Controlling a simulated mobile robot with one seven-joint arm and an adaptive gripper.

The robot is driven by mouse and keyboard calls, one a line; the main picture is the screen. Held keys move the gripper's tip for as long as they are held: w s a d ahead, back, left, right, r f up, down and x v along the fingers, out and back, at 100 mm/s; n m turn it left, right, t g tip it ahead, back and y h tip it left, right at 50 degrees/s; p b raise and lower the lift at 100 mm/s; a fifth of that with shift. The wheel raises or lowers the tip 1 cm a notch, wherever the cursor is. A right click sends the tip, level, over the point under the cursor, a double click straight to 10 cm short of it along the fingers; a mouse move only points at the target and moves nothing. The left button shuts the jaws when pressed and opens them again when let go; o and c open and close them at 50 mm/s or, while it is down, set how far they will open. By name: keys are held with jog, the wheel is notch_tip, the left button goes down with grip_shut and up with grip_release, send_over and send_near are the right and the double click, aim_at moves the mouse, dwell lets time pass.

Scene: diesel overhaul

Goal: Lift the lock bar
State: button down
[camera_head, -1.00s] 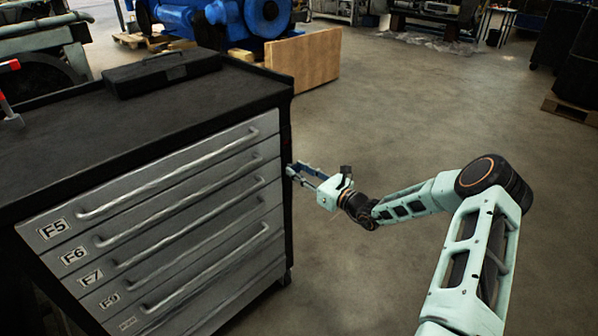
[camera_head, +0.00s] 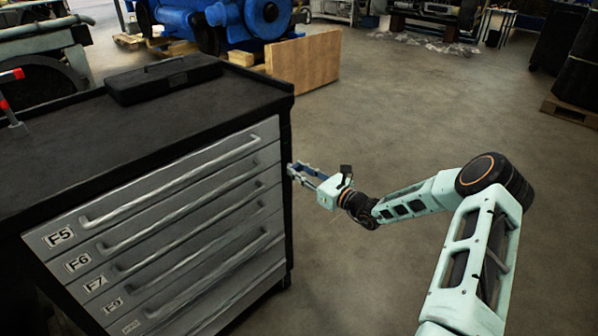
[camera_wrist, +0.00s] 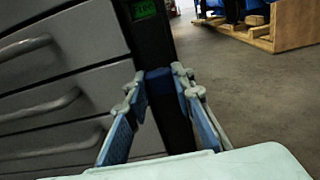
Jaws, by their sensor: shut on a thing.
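The grey drawer cabinet (camera_head: 160,215) fills the left of the head view. A black upright bar (camera_wrist: 172,118) runs along its front right edge and looks like the lock bar; it also shows in the head view (camera_head: 286,140). My gripper (camera_head: 292,170) reaches this edge from the right. In the wrist view my gripper (camera_wrist: 158,74) has its blue-padded fingers on either side of a dark blue piece at the bar, shut on it. A small green-lit display (camera_wrist: 143,10) sits above the fingertips. Whether the bar is raised cannot be told.
The drawers have long grey handles (camera_wrist: 45,108) close to the left finger. A black case (camera_head: 163,79) lies on the cabinet top. A wooden panel (camera_head: 305,60) and a blue engine (camera_head: 240,18) stand behind.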

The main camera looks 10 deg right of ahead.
jog(key=shift+w+r, duration=0.1)
jog(key=shift+r, duration=0.25)
jog(key=c, duration=1.9)
grip_release()
jog(key=shift+c, duration=0.2)
jog(key=o, duration=0.3)
jog(key=shift+f, duration=0.1)
jog(key=v, duration=1.2)
jog(key=shift+a, duration=0.1)
